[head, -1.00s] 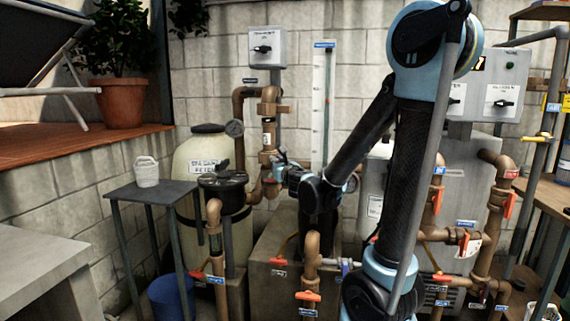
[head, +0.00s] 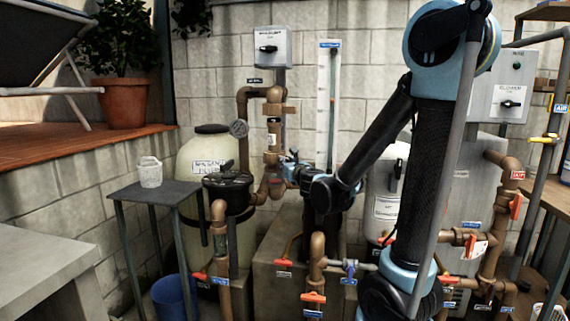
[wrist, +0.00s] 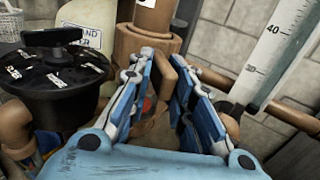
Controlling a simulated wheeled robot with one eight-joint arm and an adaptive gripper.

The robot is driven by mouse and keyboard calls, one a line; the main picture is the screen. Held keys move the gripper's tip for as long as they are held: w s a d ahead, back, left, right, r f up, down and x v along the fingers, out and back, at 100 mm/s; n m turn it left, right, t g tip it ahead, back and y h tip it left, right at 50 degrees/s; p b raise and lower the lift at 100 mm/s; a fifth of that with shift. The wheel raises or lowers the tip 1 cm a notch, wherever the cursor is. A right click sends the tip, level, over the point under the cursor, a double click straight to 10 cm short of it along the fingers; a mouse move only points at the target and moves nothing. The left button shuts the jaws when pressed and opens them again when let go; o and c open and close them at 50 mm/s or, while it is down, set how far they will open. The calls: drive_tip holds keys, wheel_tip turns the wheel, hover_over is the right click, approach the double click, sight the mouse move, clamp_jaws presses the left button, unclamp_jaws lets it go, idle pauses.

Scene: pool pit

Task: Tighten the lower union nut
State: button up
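Brown pipework shows in that gap, and I see nothing clearly clamped. In the head view my gripper (head: 288,170) is small, beside the lower pipe on its right. Whether the fingers touch the nut cannot be told.
The black-lidded strainer (wrist: 62,80) is close on the left. The white scale tube (wrist: 270,50) stands on the right. The cream filter tank (head: 205,150), a valve pipe (head: 318,265) and a grey table (head: 155,193) are around the pipe.

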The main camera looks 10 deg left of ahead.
drive_tip(key=o, duration=0.3)
drive_tip(key=shift+w+d+f, duration=0.1)
drive_tip(key=shift+w+d, duration=0.2)
drive_tip(key=shift+d, duration=0.05)
drive_tip(key=shift+a+f, duration=0.1)
drive_tip(key=shift+a, duration=0.1)
drive_tip(key=v, duration=1.2)
idle(0.5)
